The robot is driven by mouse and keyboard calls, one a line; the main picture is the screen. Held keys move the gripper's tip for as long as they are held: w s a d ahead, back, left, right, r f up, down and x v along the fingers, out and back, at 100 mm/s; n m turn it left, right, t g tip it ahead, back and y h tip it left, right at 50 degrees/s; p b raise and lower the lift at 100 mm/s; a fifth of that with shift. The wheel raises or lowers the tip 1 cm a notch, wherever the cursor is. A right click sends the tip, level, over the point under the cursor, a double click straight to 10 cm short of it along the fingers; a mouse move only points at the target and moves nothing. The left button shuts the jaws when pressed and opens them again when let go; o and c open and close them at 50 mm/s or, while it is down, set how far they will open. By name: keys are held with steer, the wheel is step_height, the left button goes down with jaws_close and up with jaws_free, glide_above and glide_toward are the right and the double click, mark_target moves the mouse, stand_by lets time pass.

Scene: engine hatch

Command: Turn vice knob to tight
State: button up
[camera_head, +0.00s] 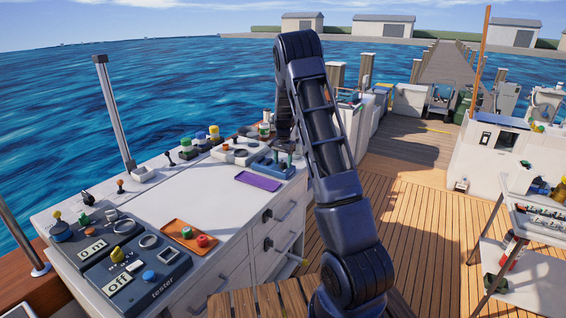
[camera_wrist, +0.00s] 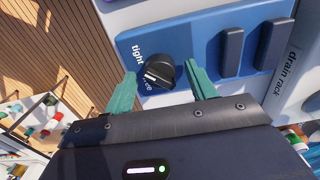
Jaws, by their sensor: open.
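The vice knob (camera_wrist: 159,71) is a round black knob on a blue plate (camera_wrist: 187,47) in the wrist view. The word "tight" is printed on the plate beside it, and a second word is partly covered by the knob. My gripper (camera_wrist: 165,84) is open, with one teal finger on each side of the knob. I cannot tell whether the fingers touch it. In the head view the blue vice unit (camera_head: 273,165) stands at the far end of the white cabinet, partly behind my arm.
Two dark upright blocks (camera_wrist: 250,48) stand on the blue plate right of the knob, near a "drain rack" label. In the head view a purple mat (camera_head: 258,181), an orange tray (camera_head: 188,235) and tester panels (camera_head: 137,270) lie on the cabinet top. Wooden deck (camera_head: 425,240) is open to the right.

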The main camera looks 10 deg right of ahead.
step_height(320, 180, up, 11)
stand_by(0.5)
steer(key=shift+f, duration=0.1)
steer(key=s+r+n+t, duration=0.1)
steer(key=s+r+n, duration=0.1)
steer(key=s+r, duration=0.85)
steer(key=s+r+n+t, duration=0.1)
steer(key=s+r+n, duration=0.2)
steer(key=s+r, duration=0.75)
steer(key=s+f+n+t, duration=0.1)
steer(key=s+f+n, duration=0.1)
steer(key=s, duration=1.2)
steer(key=s+a+f+n+t, duration=0.1)
steer(key=s+f+n, duration=0.1)
steer(key=s, duration=1.1)
steer(key=shift+s+a+f+t, duration=0.25)
steer(key=shift+s+f+t, duration=0.05)
steer(key=shift+s+f, duration=0.1)
